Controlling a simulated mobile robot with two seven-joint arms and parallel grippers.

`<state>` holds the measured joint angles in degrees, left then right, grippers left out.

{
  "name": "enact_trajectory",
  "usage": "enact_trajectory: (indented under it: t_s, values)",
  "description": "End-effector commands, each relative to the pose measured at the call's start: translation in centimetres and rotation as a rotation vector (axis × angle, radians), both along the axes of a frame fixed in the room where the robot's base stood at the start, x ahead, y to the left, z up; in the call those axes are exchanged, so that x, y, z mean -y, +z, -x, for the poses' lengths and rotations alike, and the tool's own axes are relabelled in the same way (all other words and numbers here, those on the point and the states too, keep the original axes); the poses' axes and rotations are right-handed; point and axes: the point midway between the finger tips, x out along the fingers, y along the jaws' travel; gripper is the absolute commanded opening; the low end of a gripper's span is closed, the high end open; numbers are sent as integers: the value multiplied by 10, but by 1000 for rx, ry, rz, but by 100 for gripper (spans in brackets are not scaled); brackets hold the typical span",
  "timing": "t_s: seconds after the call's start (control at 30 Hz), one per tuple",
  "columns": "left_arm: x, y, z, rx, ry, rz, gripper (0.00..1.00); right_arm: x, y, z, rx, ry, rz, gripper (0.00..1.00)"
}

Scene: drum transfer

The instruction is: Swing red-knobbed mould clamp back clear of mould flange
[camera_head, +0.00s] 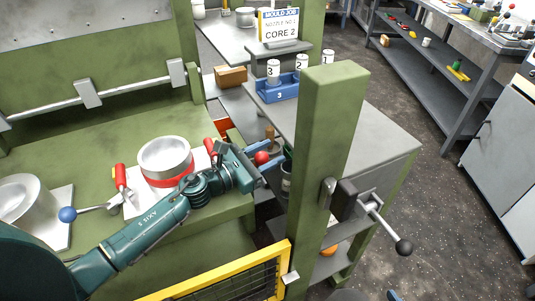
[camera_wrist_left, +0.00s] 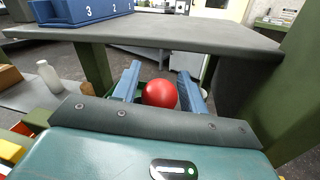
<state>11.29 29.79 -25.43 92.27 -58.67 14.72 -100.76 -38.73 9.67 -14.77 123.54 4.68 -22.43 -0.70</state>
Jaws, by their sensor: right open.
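The red knob (camera_head: 262,158) of the clamp shows beside my left gripper (camera_head: 264,160), right of the steel mould (camera_head: 165,158) with its red band. Its lever is hidden behind my gripper, so I cannot tell its contact with the flange. In the left wrist view the red knob (camera_wrist_left: 160,94) appears between the two blue fingers, with slim gaps on both sides. My left gripper is open around or just short of it; depth is unclear. Part of my right gripper (camera_head: 393,295) shows at the bottom edge, cut off by the frame.
A blue-knobbed lever (camera_head: 68,214) lies left of the mould, near another steel vessel (camera_head: 24,200). A green post (camera_head: 325,150) stands right of my left gripper. A grey table (camera_head: 375,140) carries a blue numbered rack (camera_head: 280,90). A yellow guard (camera_head: 220,275) stands in front.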

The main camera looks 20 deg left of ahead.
Motion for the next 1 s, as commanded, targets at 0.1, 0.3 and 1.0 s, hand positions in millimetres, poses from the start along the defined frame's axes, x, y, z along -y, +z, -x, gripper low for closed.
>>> enact_trajectory:
  t_s: [0.1,0.3,1.0]
  values:
    - [0,0,0,0,1,0,53,0,-1,1,-2,1,0,95]
    - [0,0,0,0,1,0,53,-1,-4,2,-8,3,3,95]
    - [-67,-4,88,-2,1,-2,53,-2,-22,0,-2,-3,-42,95]
